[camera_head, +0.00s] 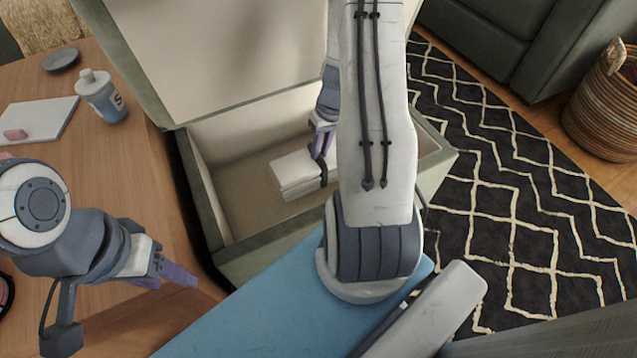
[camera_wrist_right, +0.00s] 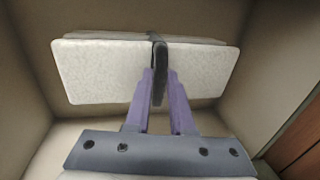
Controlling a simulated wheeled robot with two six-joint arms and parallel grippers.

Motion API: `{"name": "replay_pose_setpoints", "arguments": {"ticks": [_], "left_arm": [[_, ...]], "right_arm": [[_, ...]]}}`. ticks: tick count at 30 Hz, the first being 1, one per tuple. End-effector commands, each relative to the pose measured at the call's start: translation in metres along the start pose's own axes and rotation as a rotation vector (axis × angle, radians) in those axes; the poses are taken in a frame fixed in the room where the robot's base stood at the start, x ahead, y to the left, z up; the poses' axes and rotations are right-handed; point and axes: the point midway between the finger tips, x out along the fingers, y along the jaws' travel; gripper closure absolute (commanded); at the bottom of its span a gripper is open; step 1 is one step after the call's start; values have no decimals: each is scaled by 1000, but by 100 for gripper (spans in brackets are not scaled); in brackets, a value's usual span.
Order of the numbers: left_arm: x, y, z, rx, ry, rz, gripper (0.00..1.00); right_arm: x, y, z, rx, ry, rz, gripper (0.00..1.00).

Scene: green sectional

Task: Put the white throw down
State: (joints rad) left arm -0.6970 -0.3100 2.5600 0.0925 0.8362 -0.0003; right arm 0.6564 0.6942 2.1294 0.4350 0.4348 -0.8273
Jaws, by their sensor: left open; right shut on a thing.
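The white throw (camera_head: 297,174) is a folded white bundle with a dark band around it. It is inside the open green storage box (camera_head: 214,205), near the middle of its floor. My right gripper (camera_head: 322,152) reaches down into the box and is shut on the throw at its band. In the right wrist view, the throw (camera_wrist_right: 95,72) spans the space beyond the purple fingers (camera_wrist_right: 159,85), which close on the dark strap. I cannot tell whether the throw touches the box floor. My left gripper (camera_head: 175,272) is open and empty, over the wooden surface left of the box.
The box's raised lid (camera_head: 215,45) stands behind its opening. A wooden table (camera_head: 130,165) at left holds a bottle (camera_head: 101,95), a white pad (camera_head: 38,119) and a dark dish (camera_head: 61,59). A patterned rug (camera_head: 500,190), woven basket (camera_head: 605,105) and green sofa (camera_head: 520,40) are at right.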

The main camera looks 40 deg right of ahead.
Motion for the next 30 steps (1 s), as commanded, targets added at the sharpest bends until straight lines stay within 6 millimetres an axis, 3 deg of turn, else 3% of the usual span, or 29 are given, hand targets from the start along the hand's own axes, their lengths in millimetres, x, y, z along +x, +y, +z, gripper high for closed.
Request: {"name": "replay_pose_setpoints", "arguments": {"ticks": [1,4,16,29,30], "left_arm": [[12,-1,1,0,0,0,45],[25,-2,1,0,0,0,45],[57,-4,3,0,0,0,45],[61,-4,3,0,0,0,45],[59,-4,3,0,0,0,45]], "right_arm": [[15,3,0,0,-1,-1,100],[35,7,0,2,-2,-2,100],[82,16,0,0,0,0,100],[88,17,0,1,1,0,100],[86,17,0,1,0,0,63]]}}
